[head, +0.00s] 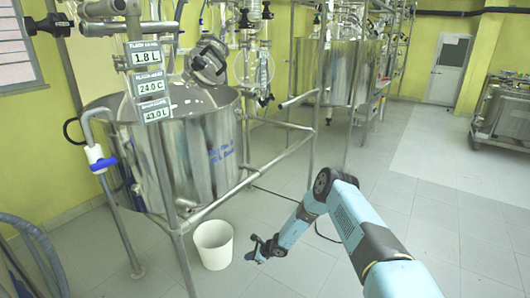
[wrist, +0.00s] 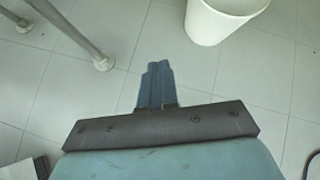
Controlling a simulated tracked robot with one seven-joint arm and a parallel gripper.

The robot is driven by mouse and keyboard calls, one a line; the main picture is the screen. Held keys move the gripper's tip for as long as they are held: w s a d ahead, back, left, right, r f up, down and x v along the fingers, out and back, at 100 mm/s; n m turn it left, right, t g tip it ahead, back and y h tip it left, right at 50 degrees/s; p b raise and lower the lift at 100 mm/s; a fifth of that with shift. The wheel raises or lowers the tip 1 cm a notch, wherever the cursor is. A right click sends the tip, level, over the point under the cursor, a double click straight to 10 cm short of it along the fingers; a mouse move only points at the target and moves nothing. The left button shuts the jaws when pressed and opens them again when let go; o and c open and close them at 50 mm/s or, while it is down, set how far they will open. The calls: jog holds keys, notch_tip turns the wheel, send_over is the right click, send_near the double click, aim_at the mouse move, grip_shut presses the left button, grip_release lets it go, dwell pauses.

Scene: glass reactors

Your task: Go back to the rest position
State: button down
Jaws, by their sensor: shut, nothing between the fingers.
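My gripper (head: 252,250) is at the end of my blue arm, above the tiled floor and just right of the white bucket in the head view. In the wrist view the fingers of my gripper (wrist: 157,68) are together with nothing between them. The arm is bent, with its elbow raised and the forearm reaching down and to the left. The white bucket (head: 213,244) stands upright on the floor; it also shows at the top right of the wrist view (wrist: 222,22). The gripper appears apart from it.
More steel vessels (head: 340,72) stand behind. Blue hoses (head: 40,250) lie at lower left. Floor at right (head: 450,190) is clear.

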jog(key=w+d+r+n, duration=0.15)
jog(key=r+n, duration=0.35)
jog(key=r, duration=1.5)
jog(key=w+d+r+n, duration=0.1)
jog(key=d+r+n, duration=0.3)
jog(key=r, duration=1.6)
jog(key=s+d+r+n+h, duration=0.1)
jog(key=s+r+n, duration=0.15)
jog(key=r, duration=0.35)
jog(key=s+d+r+n, duration=0.1)
jog(key=s+d+r, duration=0.15)
jog(key=r, duration=0.45)
jog(key=s+d+r+n+h, duration=0.2)
jog(key=s+d+r, duration=0.3)
jog(key=s+r, duration=0.4)
jog(key=s+d+r+n+h, duration=0.1)
jog(key=s+d+r+n, duration=0.25)
jog(key=s+r, duration=0.6)
jog(key=s+d+r+h, duration=0.1)
jog(key=s+d, duration=0.3)
jog(key=s, duration=0.4)
jog(key=s+d+r+n+t+h, duration=0.1)
jog(key=s+d+h, duration=0.1)
jog(key=s+d, duration=0.3)
jog(key=s+d+r+t+h, duration=0.1)
jog(key=s+d, duration=0.3)
jog(key=s, duration=0.7)
jog(key=shift+d+r+n+h, duration=0.15)
jog(key=shift+r+n+h, duration=0.25)
